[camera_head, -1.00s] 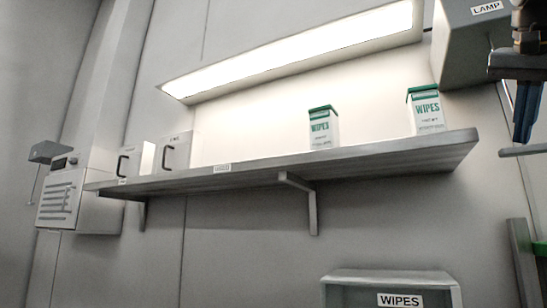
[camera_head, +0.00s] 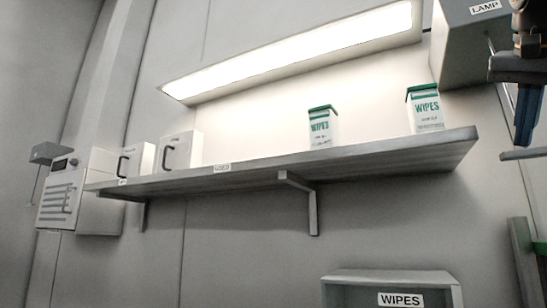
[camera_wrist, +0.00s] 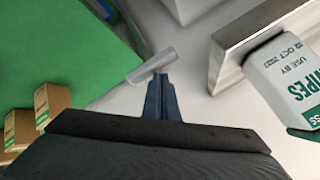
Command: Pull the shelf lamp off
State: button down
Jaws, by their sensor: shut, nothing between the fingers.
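The shelf lamp (camera_head: 300,52) is a long lit panel on the wall above the shelf, glowing white. A grey box labelled LAMP (camera_head: 456,45) is at the upper right, with a thin cord (camera_head: 506,92) hanging beneath it. A grey bar-shaped pull handle (camera_head: 525,153) is at the right edge, and it also shows in the wrist view (camera_wrist: 152,66). My gripper (camera_head: 524,143) is shut and empty, pointing down by the handle. In the wrist view its fingertips (camera_wrist: 160,78) are right beside the handle; whether they touch is unclear.
The wall shelf (camera_head: 250,172) holds two wipes tubs (camera_head: 322,127) and two white boxes with black handles (camera_head: 180,152). A WIPES bin (camera_head: 392,277) is below. The wrist view shows a green surface (camera_wrist: 60,45) and brown boxes (camera_wrist: 52,100).

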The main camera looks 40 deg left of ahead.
dwell(0.3)
jog(key=shift+r+p, duration=1.4)
jog(key=shift+p, duration=0.3)
jog(key=shift+r, duration=0.1)
notch_tip(320, 180, up, 6)
jog(key=p, duration=0.4)
